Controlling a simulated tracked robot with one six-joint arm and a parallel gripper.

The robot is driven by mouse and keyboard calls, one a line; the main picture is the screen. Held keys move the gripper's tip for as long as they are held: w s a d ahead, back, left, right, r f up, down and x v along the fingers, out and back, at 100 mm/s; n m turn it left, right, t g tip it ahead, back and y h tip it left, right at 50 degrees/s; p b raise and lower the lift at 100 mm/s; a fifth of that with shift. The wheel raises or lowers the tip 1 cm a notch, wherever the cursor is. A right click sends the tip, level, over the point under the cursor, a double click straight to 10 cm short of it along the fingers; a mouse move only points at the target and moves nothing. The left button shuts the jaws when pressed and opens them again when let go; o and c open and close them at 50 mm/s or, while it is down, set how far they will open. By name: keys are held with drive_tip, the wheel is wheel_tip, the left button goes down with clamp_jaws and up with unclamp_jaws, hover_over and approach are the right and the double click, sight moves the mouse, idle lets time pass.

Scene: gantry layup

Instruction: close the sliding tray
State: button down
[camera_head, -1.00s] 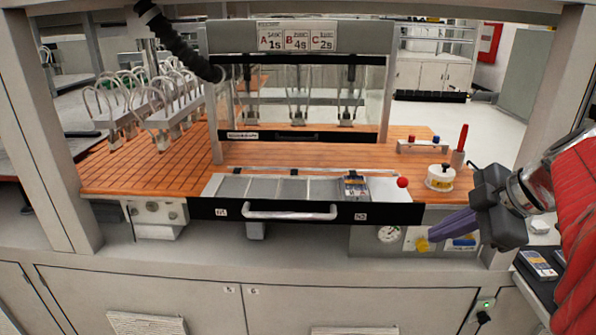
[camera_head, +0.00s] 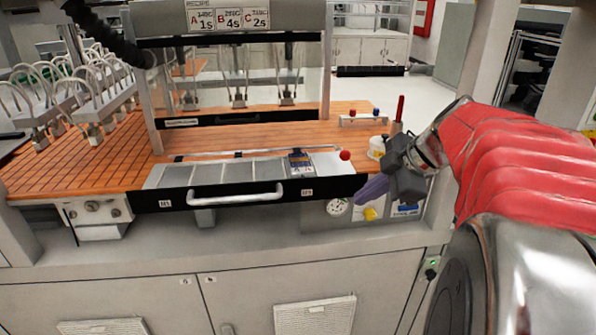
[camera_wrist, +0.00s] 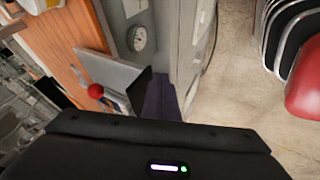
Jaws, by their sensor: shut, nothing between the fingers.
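The sliding tray (camera_head: 228,171) sticks out from the front edge of the wooden bench, pulled out toward me. Its compartments look empty apart from a dark labelled pack (camera_head: 301,164) at the right end. The black front panel carries a white bar handle (camera_head: 235,197). My gripper (camera_head: 368,192) is shut and empty, with purple fingers, just right of the tray's right front corner. In the wrist view the fingers (camera_wrist: 160,97) show beside the dark end of the tray front (camera_wrist: 139,92). I cannot tell whether they touch it.
A red ball (camera_head: 345,155) stands at the tray's right end. A white pot (camera_head: 377,147) and a red-handled tool (camera_head: 399,108) stand on the bench (camera_head: 345,135) behind my gripper. A gauge (camera_head: 337,207) sits below. Floor in front of the cabinets is out of view.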

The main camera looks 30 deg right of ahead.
sight(353, 172)
drive_tip(key=w+d, duration=0.1)
drive_tip(key=w, duration=0.2)
drive_tip(key=w+d, duration=0.1)
drive_tip(key=w, duration=0.2)
drive_tip(key=w+d, duration=0.1)
drive_tip(key=w, duration=0.1)
drive_tip(key=shift+w, duration=0.4)
drive_tip(key=shift+s+a, duration=0.2)
drive_tip(key=shift+s, duration=0.25)
drive_tip(key=s, duration=0.1)
drive_tip(key=s+a, duration=0.1)
drive_tip(key=s, duration=0.1)
drive_tip(key=shift+a, duration=0.1)
drive_tip(key=v, duration=1)
drive_tip(key=shift+w+f, duration=0.1)
